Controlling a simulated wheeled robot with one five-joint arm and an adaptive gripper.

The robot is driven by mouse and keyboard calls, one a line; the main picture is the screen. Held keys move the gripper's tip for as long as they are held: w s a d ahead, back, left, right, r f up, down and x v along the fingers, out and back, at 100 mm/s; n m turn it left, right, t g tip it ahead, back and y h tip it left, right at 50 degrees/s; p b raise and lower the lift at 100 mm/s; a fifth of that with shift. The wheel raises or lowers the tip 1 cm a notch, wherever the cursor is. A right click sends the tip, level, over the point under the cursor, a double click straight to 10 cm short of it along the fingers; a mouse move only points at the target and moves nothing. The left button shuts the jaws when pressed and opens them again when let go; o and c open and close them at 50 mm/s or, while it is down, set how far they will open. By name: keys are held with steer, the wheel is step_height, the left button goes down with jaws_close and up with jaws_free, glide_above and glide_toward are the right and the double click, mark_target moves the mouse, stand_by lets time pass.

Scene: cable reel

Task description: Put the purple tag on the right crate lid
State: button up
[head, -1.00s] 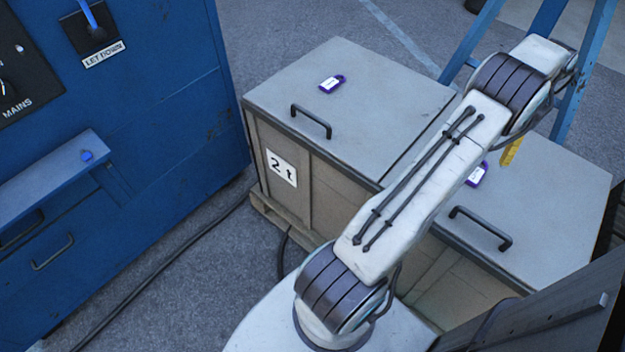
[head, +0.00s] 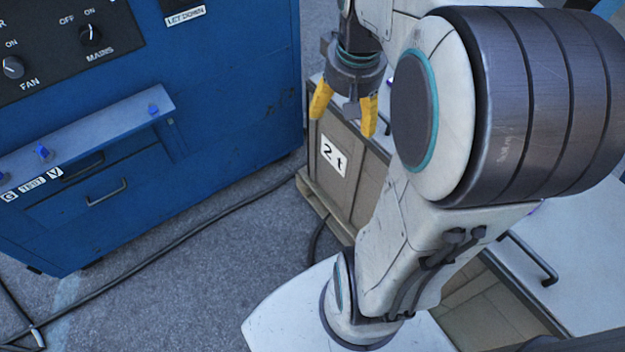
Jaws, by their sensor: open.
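My gripper (head: 343,118) is open and empty, its two yellow fingers pointing down in front of the left crate (head: 350,185), which bears a "2 t" label. My arm hides most of the left crate's lid and part of the right crate lid (head: 592,245). Only a sliver of purple (head: 390,83) shows at the arm's edge, over the left lid. Another small purple sliver (head: 534,210) shows beside my arm at the right lid. Both look like tags, mostly hidden.
A blue cabinet (head: 230,120) with knobs and a ledge with small blue switches stands at left. A dark cable (head: 150,258) runs along the floor. The right lid has a dark handle (head: 528,258). Floor between cabinet and crates is mostly open.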

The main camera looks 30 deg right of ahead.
steer(key=s+a+f+n, duration=0.1)
steer(key=s+a+n, duration=0.1)
steer(key=s+a, duration=0.2)
steer(key=s+a+f+n+t+y, duration=0.1)
steer(key=s+a, duration=0.3)
steer(key=a, duration=0.4)
steer(key=shift+s+a+f+n, duration=0.25)
steer(key=shift+a+f+n, duration=0.1)
steer(key=shift+f+n, duration=0.35)
steer(key=shift+r, duration=0.15)
step_height(320, 180, up, 6)
steer(key=p, duration=0.5)
